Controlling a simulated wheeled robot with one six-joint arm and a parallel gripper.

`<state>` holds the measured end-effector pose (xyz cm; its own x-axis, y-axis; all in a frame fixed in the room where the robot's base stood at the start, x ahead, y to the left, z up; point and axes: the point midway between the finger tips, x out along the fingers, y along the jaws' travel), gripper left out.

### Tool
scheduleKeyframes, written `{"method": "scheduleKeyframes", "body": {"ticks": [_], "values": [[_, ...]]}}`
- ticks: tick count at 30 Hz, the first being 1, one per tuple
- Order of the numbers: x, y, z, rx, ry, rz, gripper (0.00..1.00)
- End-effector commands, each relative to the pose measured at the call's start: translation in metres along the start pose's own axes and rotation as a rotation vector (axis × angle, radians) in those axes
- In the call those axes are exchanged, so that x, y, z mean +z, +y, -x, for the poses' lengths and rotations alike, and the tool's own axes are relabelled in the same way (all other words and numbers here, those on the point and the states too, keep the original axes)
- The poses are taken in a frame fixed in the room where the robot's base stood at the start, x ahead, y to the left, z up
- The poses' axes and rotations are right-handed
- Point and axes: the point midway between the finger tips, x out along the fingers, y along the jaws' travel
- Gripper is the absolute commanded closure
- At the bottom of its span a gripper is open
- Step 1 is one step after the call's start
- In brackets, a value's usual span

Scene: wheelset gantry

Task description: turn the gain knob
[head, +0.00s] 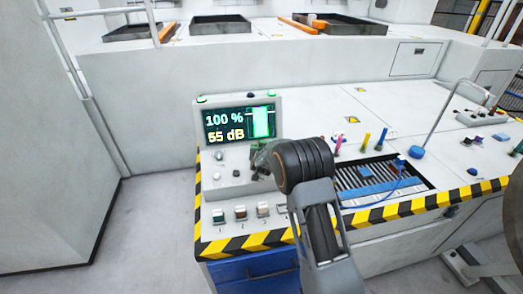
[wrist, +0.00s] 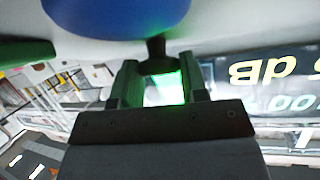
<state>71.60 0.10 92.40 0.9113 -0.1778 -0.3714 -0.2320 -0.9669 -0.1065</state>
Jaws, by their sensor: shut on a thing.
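My gripper (head: 262,165) is at the panel just below the display, with my wrist coming from the right. In the wrist view my gripper's two fingers (wrist: 160,85) stand on either side of a small dark stem or knob (wrist: 156,48), which I take to be the gain knob. The fingers are shut on it. In the head view my gripper hides most of this knob. The display also shows reversed in the wrist view (wrist: 275,75).
Several coloured push buttons (head: 240,212) line the panel's front, above a striped edge (head: 245,242). Small knobs (head: 218,155) sit left of my gripper. Coloured pens (head: 366,140), a grating (head: 362,178) and a blue cable lie to the right. A blue round thing (wrist: 115,12) is close overhead.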

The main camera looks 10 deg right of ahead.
Motion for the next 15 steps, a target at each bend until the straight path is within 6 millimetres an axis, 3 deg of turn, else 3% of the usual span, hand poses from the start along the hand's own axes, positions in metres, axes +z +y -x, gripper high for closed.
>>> {"method": "scheduleKeyframes", "body": {"ticks": [15], "values": [[-0.0004, -0.0007, -0.0001, 0.062, 0.000, -0.066, 0.84]]}}
